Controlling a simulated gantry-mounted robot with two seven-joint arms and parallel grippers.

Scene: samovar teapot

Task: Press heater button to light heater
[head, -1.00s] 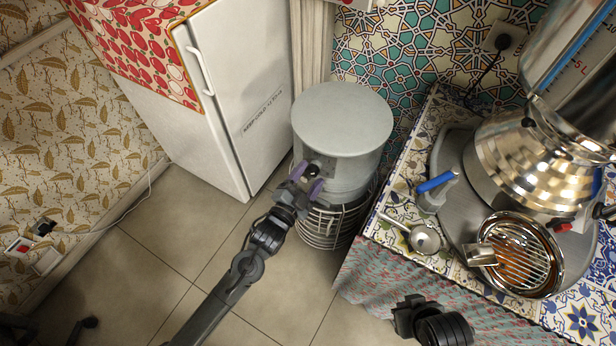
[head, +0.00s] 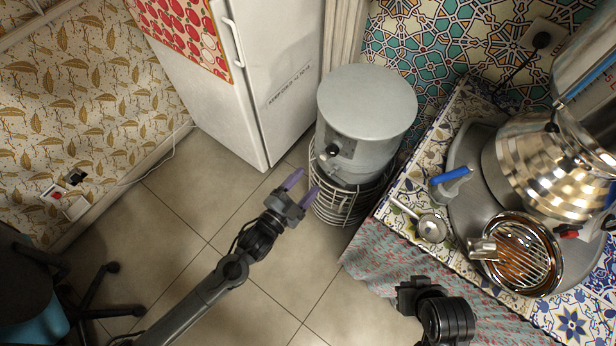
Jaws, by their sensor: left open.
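The heater (head: 366,112) is a grey cylinder with a flat round lid, on a wire cage base (head: 345,202), in the middle of the head view. A small dark control panel with a knob-like part (head: 336,150) shows low on its front left side. I cannot make out a separate button or a glow. My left gripper (head: 304,183) has purple fingers spread apart with nothing between them. It is below and left of the panel and looks apart from it. My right gripper (head: 418,296) is at the bottom, seen from above, with its fingers not clear.
A white fridge (head: 265,80) stands left of the heater. A tiled counter at right holds a shiny samovar (head: 540,165), a ladle (head: 431,228) and a blue-handled item (head: 452,176). A wall switch (head: 52,193) and a dark chair (head: 45,280) are at left. Floor is clear between.

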